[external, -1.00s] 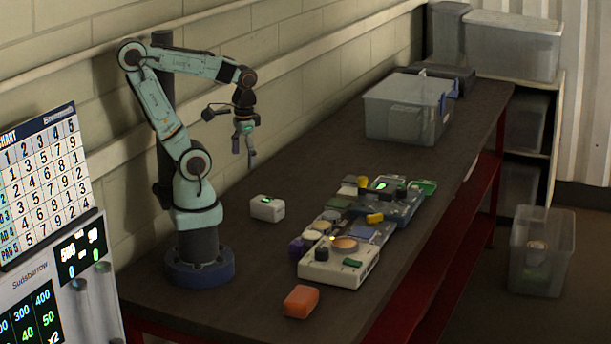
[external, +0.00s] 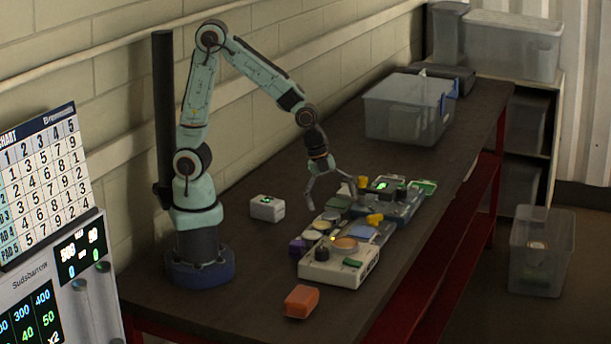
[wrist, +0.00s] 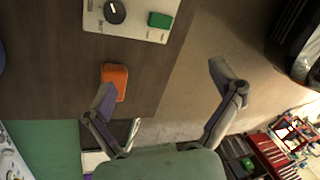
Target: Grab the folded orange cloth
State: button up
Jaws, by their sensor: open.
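The folded orange cloth (external: 301,301) lies on the dark bench top near its front end, in front of the pale control panel. In the wrist view the orange cloth (wrist: 117,78) is left of centre, beside the left finger, whose tip overlaps its lower edge in the picture. My gripper (external: 333,198) is open and empty, held above the panels, farther back along the bench than the cloth. In the wrist view my gripper (wrist: 163,84) shows its two fingers spread wide, with nothing between them but floor and bench edge far below.
The pale panel (external: 340,270) with knobs and small coloured blocks stands just behind the cloth. A white box (external: 267,208) sits to the left of the panels. A clear bin (external: 405,110) stands at the far end. The bench is bare around the cloth, whose right side faces the bench edge.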

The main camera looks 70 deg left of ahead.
jog(key=s+d+f+m+g, duration=0.1)
jog(key=s+d+f+m, duration=0.2)
jog(key=d+f, duration=0.2)
jog(key=m+g+y, duration=0.2)
jog(key=m, duration=0.1)
send_over(302, 293)
notch_tip(302, 293, down, 6)
jog(key=shift+w+a+f, duration=0.1)
jog(key=shift+f, duration=0.1)
notch_tip(302, 293, down, 7)
jog(key=shift+r, duration=0.2)
jog(key=c, duration=1.1)
